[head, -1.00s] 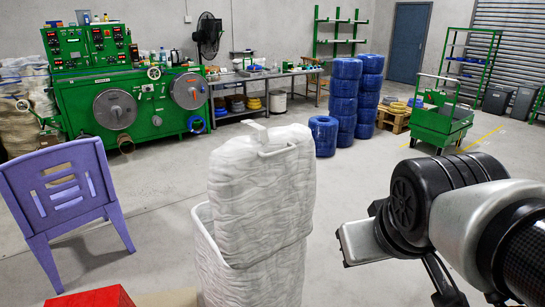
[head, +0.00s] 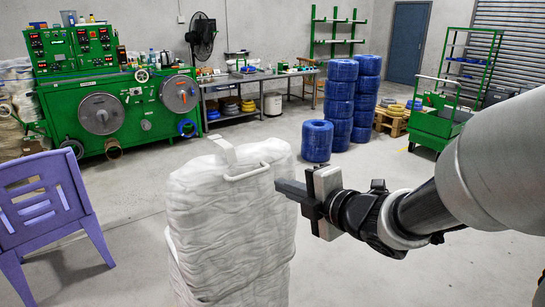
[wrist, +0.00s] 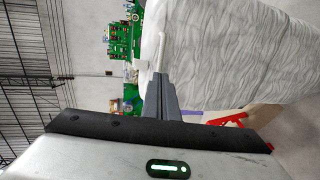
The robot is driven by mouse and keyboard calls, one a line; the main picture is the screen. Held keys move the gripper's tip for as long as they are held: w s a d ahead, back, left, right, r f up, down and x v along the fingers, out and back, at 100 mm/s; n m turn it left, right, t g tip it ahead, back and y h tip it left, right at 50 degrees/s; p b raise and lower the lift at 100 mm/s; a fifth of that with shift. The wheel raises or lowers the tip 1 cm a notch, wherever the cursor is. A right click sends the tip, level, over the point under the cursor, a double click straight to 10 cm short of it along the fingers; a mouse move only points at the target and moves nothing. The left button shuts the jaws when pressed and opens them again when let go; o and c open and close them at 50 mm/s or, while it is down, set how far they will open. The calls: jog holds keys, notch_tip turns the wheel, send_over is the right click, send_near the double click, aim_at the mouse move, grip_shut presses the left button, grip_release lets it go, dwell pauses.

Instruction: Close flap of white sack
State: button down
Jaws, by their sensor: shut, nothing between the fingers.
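The white sack (head: 190,285) stands in front of me in the head view, its lower part cut off by the bottom edge. Its wrinkled flap (head: 225,225) stands upright, with a white handle (head: 247,172) on its face near the top and a white tab (head: 222,150) on its top edge. My gripper (head: 280,188) is shut and empty, just right of the flap's upper right edge; I cannot tell if it touches. In the wrist view the shut fingers (wrist: 158,82) point towards a white handle piece (wrist: 160,48), with the flap (wrist: 225,50) to their right.
A purple chair (head: 45,210) stands at the left. A green machine (head: 120,110) and a workbench (head: 250,75) line the back wall. Blue cable coils (head: 341,100) are stacked behind the sack, with a green cart (head: 435,125) further right. Open floor surrounds the sack.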

aim_at(253, 174)
jog(key=b+x, duration=0.1)
jog(key=x, duration=1)
jog(key=shift+w+f+b, duration=0.1)
jog(key=shift+w+b, duration=0.05)
jog(key=shift+b, duration=0.15)
jog(key=shift+w+a, duration=0.1)
